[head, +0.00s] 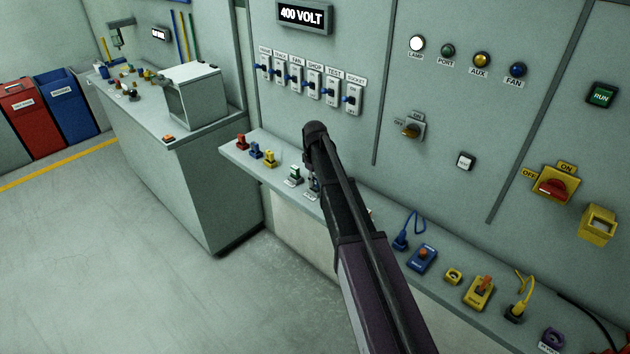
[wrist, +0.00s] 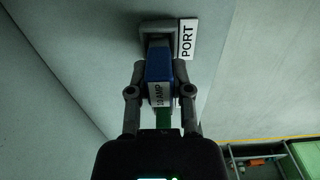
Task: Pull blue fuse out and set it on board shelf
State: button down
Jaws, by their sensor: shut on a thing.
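The blue fuse (wrist: 158,68) with an AMP label shows in the wrist view, between the two fingers of my gripper (wrist: 161,78). The gripper is shut on it. The fuse's far end meets a grey holder (wrist: 146,27) with a PORT label (wrist: 188,38) beside it; I cannot tell how deep it sits. In the head view my arm hides most of the gripper and the fuse. The board shelf (head: 236,151) runs along the foot of the grey panel, below the arm.
Red, blue and yellow pieces (head: 270,158) and a green one (head: 295,173) stand on the shelf left of my arm. Corded plugs and a blue box (head: 422,259) fill its right part. A row of switches (head: 313,82) is on the panel. A grey cabinet (head: 192,97) stands left.

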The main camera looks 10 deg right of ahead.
jog(key=shift+r+p, duration=0.55)
jog(key=shift+r, duration=0.1)
jog(key=shift+r+p, duration=0.7)
jog(key=shift+r, duration=0.2)
jog(key=shift+s, duration=0.1)
